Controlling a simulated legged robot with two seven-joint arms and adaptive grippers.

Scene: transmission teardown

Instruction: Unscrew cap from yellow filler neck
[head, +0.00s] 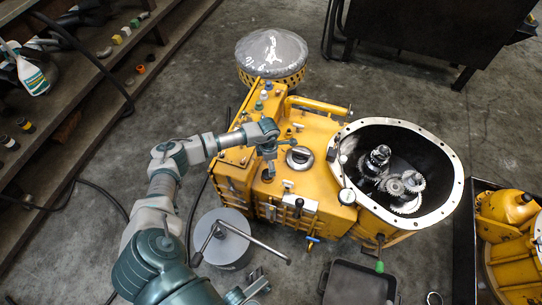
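The yellow gearbox housing (320,131) stands on the floor in the middle of the head view. A round silver cap (299,157) sits on its top face, left of the large open bell. My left arm reaches in from the lower left, and its gripper (268,169) points down over the housing top, just left of the silver cap. The fingers are small and partly hidden by the wrist, so I cannot tell their opening or whether they touch anything. A grey jointed piece (255,285) at the bottom edge may be my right gripper; its state is unclear.
The open bell (451,183) with loose gears lies right of the cap. A grey drum (222,250) with a T-handle stands below the arm. A dark tray (352,286) lies at lower right. Steps with bottles and a hose (99,66) fill the left.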

